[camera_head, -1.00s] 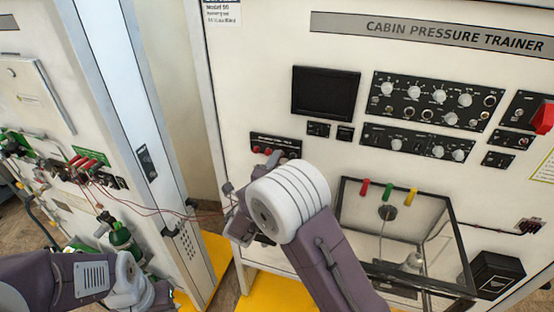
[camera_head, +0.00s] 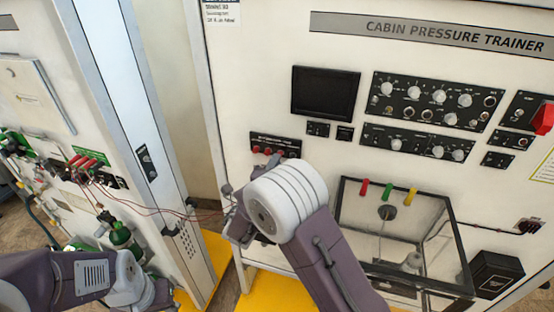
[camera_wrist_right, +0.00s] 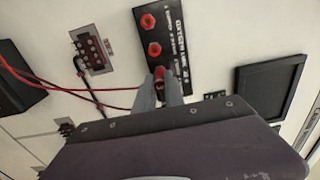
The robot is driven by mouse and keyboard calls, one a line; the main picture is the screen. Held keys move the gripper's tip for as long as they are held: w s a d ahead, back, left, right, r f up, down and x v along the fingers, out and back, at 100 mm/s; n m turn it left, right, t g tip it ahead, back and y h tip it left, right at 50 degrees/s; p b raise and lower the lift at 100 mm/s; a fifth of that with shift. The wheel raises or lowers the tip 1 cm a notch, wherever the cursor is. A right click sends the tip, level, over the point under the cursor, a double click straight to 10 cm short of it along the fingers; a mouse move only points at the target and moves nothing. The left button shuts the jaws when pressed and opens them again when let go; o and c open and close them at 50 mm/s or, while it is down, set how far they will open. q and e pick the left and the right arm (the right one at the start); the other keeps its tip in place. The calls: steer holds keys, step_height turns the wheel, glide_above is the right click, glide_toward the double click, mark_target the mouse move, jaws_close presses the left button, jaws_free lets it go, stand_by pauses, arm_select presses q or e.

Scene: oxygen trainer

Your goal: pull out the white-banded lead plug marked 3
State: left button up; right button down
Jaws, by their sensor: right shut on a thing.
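My right gripper (camera_wrist_right: 160,90) is shut on a red lead plug (camera_wrist_right: 160,83) in front of the black panel marked OXYGEN (camera_wrist_right: 172,42). The plug is mostly hidden between the fingers; I cannot make out a white band or the number 3 on it. It lines up with the end of the panel's row of red sockets, and I cannot tell whether it is seated or clear. In the head view this panel (camera_head: 276,142) is above the right gripper (camera_head: 238,215), whose fingertips are unclear behind my wrist.
Thin red leads (camera_head: 135,208) run from the left cabinet toward my right gripper. A small connector block (camera_wrist_right: 92,50) with a dark cable stands beside the panel. A dark screen (camera_head: 325,92) and a clear-walled box (camera_head: 455,240) are to the right.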

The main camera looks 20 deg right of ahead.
steer(key=shift+p+v, duration=0.3)
steer(key=shift+v, duration=2.1)
steer(key=shift+w, duration=0.1)
